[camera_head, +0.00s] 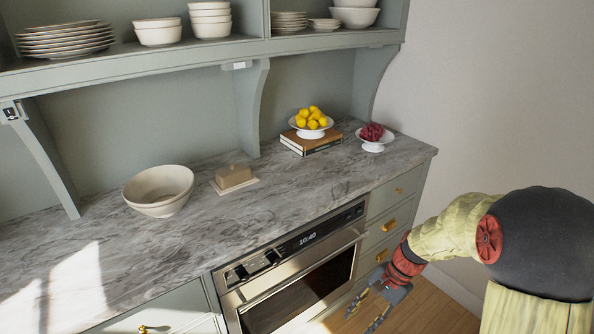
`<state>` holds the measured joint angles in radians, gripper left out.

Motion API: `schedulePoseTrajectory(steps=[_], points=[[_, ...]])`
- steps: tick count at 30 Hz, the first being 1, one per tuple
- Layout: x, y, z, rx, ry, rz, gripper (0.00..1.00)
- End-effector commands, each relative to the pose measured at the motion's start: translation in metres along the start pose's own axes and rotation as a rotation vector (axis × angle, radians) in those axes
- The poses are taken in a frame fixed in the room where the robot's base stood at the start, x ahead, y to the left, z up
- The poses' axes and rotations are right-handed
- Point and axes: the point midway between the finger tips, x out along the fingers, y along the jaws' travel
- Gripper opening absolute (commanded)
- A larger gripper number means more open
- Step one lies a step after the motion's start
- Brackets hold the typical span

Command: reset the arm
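My gripper (367,308) is at the end of my arm, which comes in from the right of the head view. It points down and to the left, in front of the oven (301,285) and below the level of the marble countertop (215,233). Its two fingers are spread apart with nothing visible between them. It appears clear of the drawers and the oven door, though the exact gap is hard to judge.
On the counter are a beige bowl (158,190), a butter dish (234,178), lemons (311,117) in a white dish on books (311,143), and red fruit (372,132) in a white stand. Shelves with dishes (65,39) hang above. Wooden floor (440,312) shows below.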

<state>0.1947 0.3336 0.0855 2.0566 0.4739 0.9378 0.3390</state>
Motion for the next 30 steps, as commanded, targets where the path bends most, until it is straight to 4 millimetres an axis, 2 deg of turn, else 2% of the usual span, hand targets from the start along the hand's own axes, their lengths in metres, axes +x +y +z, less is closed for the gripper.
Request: schedulePoseTrajectory(steps=[1,6,15,24,30], points=[[-0.015,0.007,0.012,-0.086,0.036,0.015,0.37],[-0.051,0.035,0.045,-0.349,0.141,0.081,0.37],[-0.105,0.079,0.096,-0.683,0.333,0.184,0.37],[-0.146,0.112,0.143,-0.835,0.544,0.212,0.37],[-0.172,0.116,0.174,-0.89,0.674,0.16,0.37]])
